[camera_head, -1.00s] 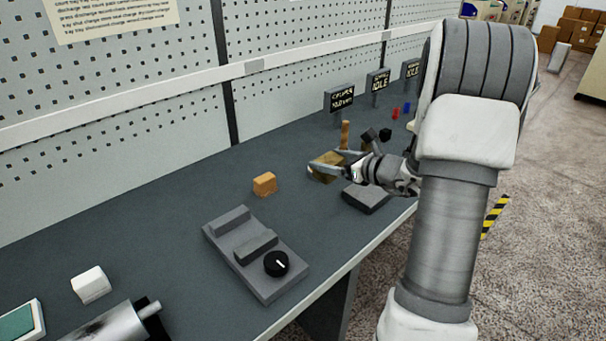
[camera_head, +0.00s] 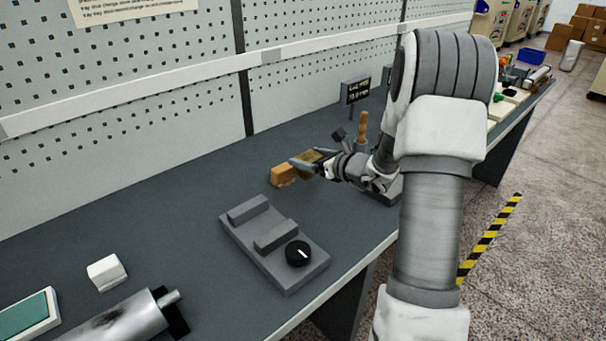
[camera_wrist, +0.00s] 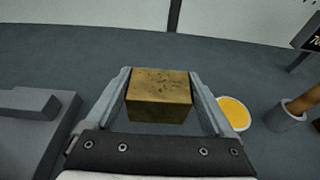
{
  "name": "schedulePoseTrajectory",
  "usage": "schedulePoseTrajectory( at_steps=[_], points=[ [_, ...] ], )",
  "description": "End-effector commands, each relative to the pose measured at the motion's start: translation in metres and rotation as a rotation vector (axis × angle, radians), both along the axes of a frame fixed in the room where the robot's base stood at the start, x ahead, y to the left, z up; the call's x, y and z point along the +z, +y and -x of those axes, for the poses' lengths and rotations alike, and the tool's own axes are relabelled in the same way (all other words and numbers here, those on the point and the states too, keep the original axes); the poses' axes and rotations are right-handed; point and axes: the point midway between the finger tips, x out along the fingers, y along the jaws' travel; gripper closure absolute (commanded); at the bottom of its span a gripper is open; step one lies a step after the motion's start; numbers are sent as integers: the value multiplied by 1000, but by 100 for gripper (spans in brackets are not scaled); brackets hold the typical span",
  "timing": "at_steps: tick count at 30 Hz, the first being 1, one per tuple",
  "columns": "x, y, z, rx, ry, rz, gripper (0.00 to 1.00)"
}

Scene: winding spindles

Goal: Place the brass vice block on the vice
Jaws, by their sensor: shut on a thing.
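The brass vice block (camera_head: 311,156) is a dull gold block held between the fingers of my gripper (camera_head: 305,164), above the bench. In the wrist view, the brass block (camera_wrist: 159,95) sits between both fingertips of my gripper (camera_wrist: 158,76). The vice (camera_head: 240,236) is a grey base with two raised jaws, a gap between them and a black knob (camera_head: 298,253) at its front right end. It stands apart from my gripper, below and to its left in the head view. Part of the vice (camera_wrist: 32,108) shows at the left of the wrist view.
A yellow-topped round dish (camera_wrist: 235,112) and a wooden handle (camera_wrist: 305,99) are right of my gripper in the wrist view. A white block (camera_head: 106,272) and a metal cylinder (camera_head: 115,321) lie front left.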

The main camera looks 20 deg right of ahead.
Motion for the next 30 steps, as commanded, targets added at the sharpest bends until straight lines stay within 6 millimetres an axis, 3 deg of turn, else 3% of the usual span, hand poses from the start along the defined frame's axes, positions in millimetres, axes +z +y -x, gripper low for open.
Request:
schedulePoseTrajectory(
  at_steps=[8, 17, 29, 30],
  points=[
    [-13, 15, -13, -1, -4, -1, 100],
    [-49, 15, -13, 0, -4, -1, 100],
    [-54, 14, -13, 0, -5, 0, 100],
    [-55, 14, -12, -1, -1, 1, 9]
  ],
)
